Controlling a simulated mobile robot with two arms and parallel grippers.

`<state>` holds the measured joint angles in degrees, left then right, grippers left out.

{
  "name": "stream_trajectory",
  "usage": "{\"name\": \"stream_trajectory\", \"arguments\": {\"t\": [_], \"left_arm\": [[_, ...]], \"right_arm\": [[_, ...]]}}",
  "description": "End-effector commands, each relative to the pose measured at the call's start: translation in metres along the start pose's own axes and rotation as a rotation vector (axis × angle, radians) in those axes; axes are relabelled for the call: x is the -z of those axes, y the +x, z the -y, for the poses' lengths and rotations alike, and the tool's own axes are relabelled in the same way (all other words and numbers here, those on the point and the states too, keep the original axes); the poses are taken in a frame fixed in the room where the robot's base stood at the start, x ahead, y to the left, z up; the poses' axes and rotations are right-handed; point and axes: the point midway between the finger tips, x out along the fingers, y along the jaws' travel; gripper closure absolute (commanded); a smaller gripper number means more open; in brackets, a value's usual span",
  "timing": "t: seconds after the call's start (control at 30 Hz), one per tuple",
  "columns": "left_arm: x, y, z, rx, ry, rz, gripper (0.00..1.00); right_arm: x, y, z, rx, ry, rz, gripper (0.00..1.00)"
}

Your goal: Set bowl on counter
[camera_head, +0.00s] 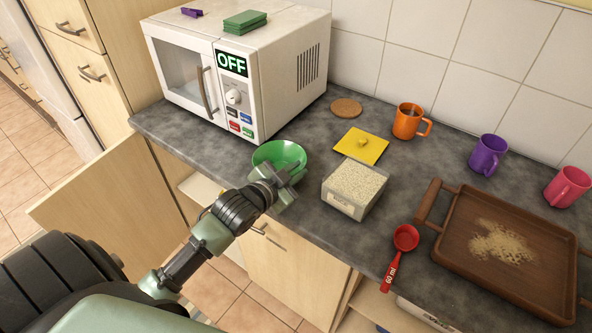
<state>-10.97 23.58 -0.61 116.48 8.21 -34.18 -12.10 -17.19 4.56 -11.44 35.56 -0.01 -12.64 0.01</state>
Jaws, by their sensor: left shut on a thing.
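The green bowl (279,152) is at the front of the grey counter (230,138), just right of the microwave. My left gripper (284,178) is shut on the near side of the bowl. The gripper hides part of the bowl's near wall and its underside, so I cannot tell whether the bowl touches the counter. The bowl looks roughly upright and I see nothing in it. My right gripper is out of view.
A white microwave (284,85) stands behind the bowl. A clear container of grains (345,205) is close on the right, with a yellow lid (372,148) behind it. A red scoop (404,240), wooden tray (440,262) and orange mug (406,122) are further right. A cabinet door hangs open below.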

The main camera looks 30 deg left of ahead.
Motion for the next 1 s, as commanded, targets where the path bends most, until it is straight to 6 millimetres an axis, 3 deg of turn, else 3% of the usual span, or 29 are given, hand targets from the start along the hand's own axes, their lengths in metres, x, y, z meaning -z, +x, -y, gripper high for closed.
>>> {"name": "stream_trajectory", "arguments": {"t": [0.17,0.2,0.27,0.67,0.77,1.0], "left_arm": [[-0.001,0.001,0.000,0.002,0.002,-0.004,1.00],[-0.002,0.001,-0.001,0.000,0.000,0.000,0.77],[-0.002,0.001,-0.001,0.000,0.000,0.000,0.64],[0.000,-0.003,0.000,0.000,0.000,0.000,0.64],[-0.002,-0.017,-0.001,-0.001,0.001,0.001,0.64],[-0.002,-0.069,-0.001,-0.002,0.002,0.002,0.64]], "right_arm": [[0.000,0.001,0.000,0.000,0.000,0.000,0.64],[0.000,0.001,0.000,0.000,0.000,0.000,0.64],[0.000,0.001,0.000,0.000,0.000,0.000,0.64],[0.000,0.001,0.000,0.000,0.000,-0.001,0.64],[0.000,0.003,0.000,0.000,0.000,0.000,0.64],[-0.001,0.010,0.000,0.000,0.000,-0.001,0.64]]}}
